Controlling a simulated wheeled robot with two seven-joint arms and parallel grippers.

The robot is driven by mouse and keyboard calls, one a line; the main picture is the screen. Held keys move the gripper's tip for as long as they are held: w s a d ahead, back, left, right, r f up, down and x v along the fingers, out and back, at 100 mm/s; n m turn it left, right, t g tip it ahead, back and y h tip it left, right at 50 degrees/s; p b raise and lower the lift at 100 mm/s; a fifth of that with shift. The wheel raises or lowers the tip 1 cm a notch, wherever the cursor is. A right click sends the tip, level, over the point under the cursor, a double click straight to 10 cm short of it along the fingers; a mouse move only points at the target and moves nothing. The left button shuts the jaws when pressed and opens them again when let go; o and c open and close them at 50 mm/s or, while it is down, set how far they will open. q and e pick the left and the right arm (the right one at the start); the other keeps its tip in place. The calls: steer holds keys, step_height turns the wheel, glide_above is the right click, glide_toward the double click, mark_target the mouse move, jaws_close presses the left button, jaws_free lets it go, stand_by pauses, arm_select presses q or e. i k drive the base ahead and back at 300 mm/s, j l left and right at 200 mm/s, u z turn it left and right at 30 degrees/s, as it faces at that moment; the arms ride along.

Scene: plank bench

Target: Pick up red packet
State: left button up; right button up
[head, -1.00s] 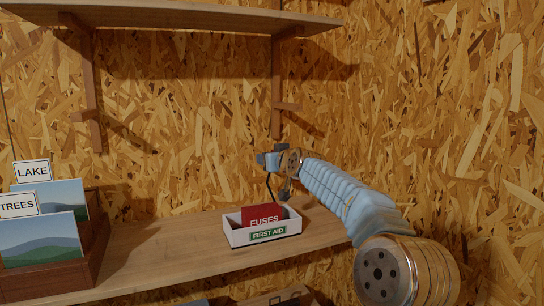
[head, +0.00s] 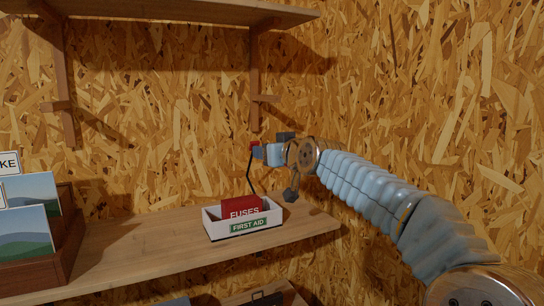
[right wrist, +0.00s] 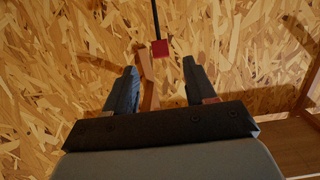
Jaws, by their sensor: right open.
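The red packet (head: 236,205), labelled FUSES, stands in a small white box (head: 233,232) with a green FIRST AID label, on the wooden shelf. The box hides its lower part. My right gripper (head: 262,152) is above and slightly right of the box, apart from the packet. In the right wrist view its two fingers (right wrist: 160,72) are spread apart, with no packet between them. A small red block (right wrist: 160,47) on a dark rod shows near the fingertips; I cannot tell what it is. The packet is not recognisable in that view. My left gripper is out of view.
The shelf (head: 130,248) runs along the chipboard wall. A wooden holder (head: 68,238) with picture cards stands at its left end. An upper shelf (head: 180,9) with brackets is above. The shelf between the holder and the box is clear.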

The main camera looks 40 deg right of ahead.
mark_target(242, 212)
steer(key=k+j, duration=0.15)
steer(key=k, duration=0.35)
steer(key=k+j, duration=0.2)
steer(key=k, duration=0.25)
